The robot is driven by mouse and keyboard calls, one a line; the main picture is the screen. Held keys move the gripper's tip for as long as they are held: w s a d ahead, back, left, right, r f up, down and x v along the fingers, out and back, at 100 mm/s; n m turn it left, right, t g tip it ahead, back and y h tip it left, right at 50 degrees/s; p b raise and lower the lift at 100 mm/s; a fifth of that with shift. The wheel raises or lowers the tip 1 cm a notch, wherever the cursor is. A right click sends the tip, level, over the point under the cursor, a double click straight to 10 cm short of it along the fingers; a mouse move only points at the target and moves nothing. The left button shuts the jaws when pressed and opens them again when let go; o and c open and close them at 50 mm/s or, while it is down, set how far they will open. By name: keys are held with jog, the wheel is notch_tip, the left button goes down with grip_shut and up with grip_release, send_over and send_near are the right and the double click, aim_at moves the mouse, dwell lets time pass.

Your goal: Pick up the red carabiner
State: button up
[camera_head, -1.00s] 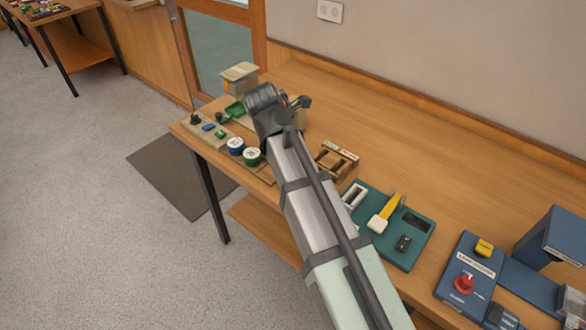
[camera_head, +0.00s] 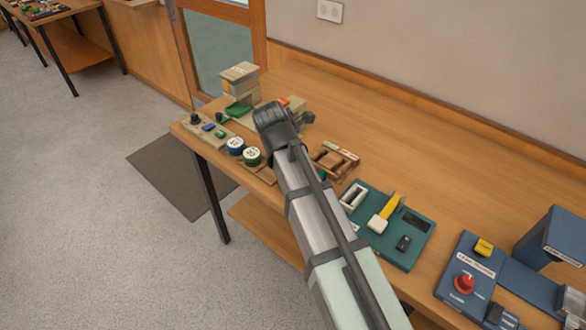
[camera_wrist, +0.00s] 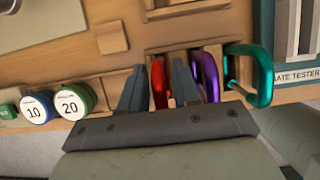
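The red carabiner (camera_wrist: 160,84) stands in a slot of a wooden rack in the wrist view, partly covered by my gripper. My gripper (camera_wrist: 160,72) is open, with one dark finger to the left of the red carabiner and one to its right. I cannot tell whether either finger touches it. The right finger lies between the red carabiner and the purple carabiner (camera_wrist: 209,74). A teal carabiner (camera_wrist: 266,72) hangs further right. In the head view my arm hides the red carabiner and my fingertips.
Blue (camera_head: 235,146) and green (camera_head: 252,156) round weights, marked 10 and 20 in the wrist view, stand left of the rack. A green tester board (camera_head: 385,250) lies to the right. A beige box (camera_head: 240,80) stands behind. The table's back right is clear.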

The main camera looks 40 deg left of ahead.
grip_shut()
